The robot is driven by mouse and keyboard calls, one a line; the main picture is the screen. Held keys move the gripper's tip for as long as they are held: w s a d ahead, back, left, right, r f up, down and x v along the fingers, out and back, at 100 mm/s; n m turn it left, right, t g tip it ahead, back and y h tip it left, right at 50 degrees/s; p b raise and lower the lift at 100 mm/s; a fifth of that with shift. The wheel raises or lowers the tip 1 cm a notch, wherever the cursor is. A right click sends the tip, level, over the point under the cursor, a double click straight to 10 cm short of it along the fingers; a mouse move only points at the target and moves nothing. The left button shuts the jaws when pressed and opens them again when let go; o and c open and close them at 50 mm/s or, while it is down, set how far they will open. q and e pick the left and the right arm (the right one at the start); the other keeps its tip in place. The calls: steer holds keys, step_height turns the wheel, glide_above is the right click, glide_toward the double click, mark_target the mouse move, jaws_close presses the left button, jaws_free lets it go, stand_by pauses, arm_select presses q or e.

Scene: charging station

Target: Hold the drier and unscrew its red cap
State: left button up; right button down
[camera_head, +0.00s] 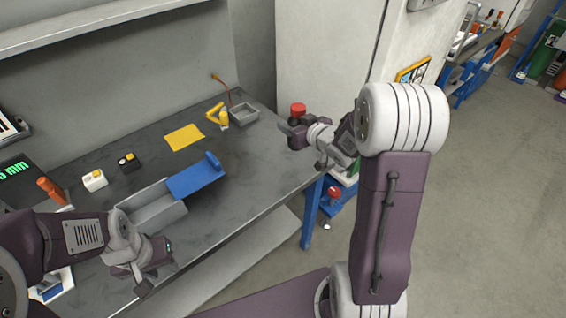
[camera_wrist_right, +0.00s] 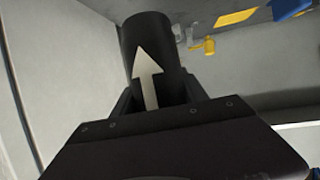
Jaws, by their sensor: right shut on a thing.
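The drier shows in the right wrist view as a black cylinder (camera_wrist_right: 147,45) with a white arrow on its side. My right gripper (camera_wrist_right: 160,100) is shut on it. In the head view, the red cap (camera_head: 298,108) sits on top of the drier, above my right gripper (camera_head: 293,131), beyond the right part of the table. Most of the drier's body is hidden by the gripper in the head view. My left gripper (camera_head: 146,273) is over the table's front left part, well apart from the drier. Its fingers are too unclear to tell open from shut.
The dark table (camera_head: 240,195) holds a grey tray (camera_head: 155,208) with a blue part (camera_head: 196,176), a yellow sheet (camera_head: 184,137), a yellow object (camera_head: 218,115) and a grey bin (camera_head: 243,114). A red-topped object (camera_head: 334,193) stands low beside the table. A pale cabinet (camera_head: 320,60) is behind.

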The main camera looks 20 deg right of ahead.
steer(key=shift+s+d, duration=0.15)
steer(key=shift+d, duration=0.4)
steer(key=w+a+f+b, duration=0.1)
steer(key=w+a+f, duration=0.1)
steer(key=f, duration=0.1)
steer(key=w+a+f, duration=0.3)
steer(key=f, duration=0.1)
steer(key=w+a+f+b, duration=0.1)
steer(key=w+a+f, duration=0.2)
steer(key=shift+w+a+f+b, duration=0.1)
steer(key=shift+w+f+b, duration=0.15)
steer(key=shift+f+b, duration=0.05)
steer(key=shift+w+f, duration=0.1)
steer(key=shift+f, duration=0.15)
steer(key=shift+f, duration=0.15)
steer(key=c, duration=0.6)
jaws_free()
